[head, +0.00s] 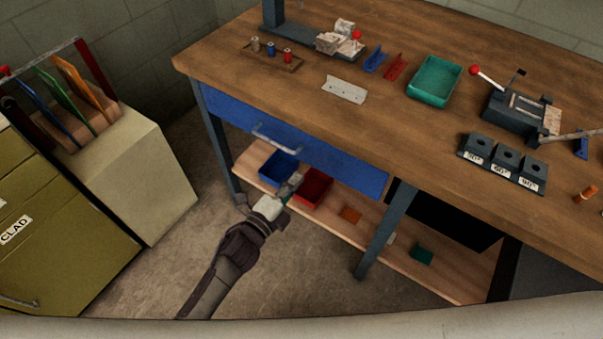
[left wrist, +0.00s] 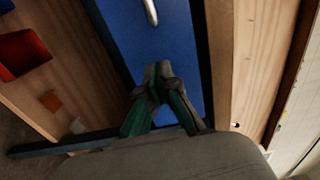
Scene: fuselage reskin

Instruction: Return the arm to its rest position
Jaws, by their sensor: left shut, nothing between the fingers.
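My left arm comes in from the bottom of the head view, and its gripper (head: 290,187) is in front of the workbench (head: 430,50), below the blue drawer (head: 330,155). The gripper is shut and empty. In the left wrist view the shut fingers (left wrist: 158,75) show against the blue drawer front (left wrist: 165,45), with the drawer handle (left wrist: 151,12) beyond them. I cannot tell how far the fingers are from the drawer. The drawer looks closed. My right gripper is not in view.
The lower shelf holds a blue bin (head: 279,167), a red bin (head: 314,188) and small blocks. A bench leg (head: 386,232) stands to the right of my arm. A cream cabinet (head: 150,185) with a panel rack is at left. Open floor (head: 165,275) lies between.

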